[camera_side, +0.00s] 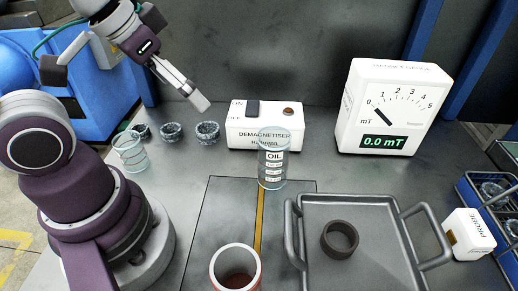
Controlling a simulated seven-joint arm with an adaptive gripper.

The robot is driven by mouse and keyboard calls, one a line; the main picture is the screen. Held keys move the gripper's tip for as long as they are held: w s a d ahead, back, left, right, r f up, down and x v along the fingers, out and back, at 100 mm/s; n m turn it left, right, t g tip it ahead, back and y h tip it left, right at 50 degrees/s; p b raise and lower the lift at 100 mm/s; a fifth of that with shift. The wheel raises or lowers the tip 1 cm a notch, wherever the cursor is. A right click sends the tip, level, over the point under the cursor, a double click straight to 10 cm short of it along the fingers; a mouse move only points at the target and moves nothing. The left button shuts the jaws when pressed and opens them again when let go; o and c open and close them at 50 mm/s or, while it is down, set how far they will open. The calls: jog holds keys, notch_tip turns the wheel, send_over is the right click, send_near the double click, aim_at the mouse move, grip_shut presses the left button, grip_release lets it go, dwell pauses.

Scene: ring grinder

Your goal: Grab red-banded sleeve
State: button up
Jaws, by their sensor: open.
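A pale, upright hollow cylinder (226,278) with a reddish-brown inside stands at the bottom edge, cut off by the frame. Reddish colour shows low on its outer side, so it looks like the red-banded sleeve. My gripper (200,103) is open and empty, above the back of the bench, left of the demagnetiser. It is well behind the sleeve and apart from it. A clear cylinder with thin bands (130,158) stands at the left; I cannot tell its band colours surely.
A clear OIL cylinder (273,172) stands mid-bench before the white demagnetiser (236,136). A handled grey tray (375,205) holds a dark ring (340,252). Several grey rings (207,140) sit back left. A meter (390,80) reads 0.0 mT; a probe box (475,236) is right.

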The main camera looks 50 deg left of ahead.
jog(key=m+g, duration=0.5)
jog(key=m, duration=1.1)
send_over(236, 270)
jog(key=d, duration=0.1)
notch_tip(236, 270, down, 4)
jog(key=shift+m+g, duration=0.3)
jog(key=f, duration=0.3)
jog(key=d+f, duration=0.1)
jog(key=f, duration=0.3)
jog(key=s+f, duration=0.1)
jog(key=f, duration=0.2)
jog(key=shift+s+d+f, duration=0.1)
jog(key=shift+d+f, duration=0.05)
jog(key=c, duration=1.3)
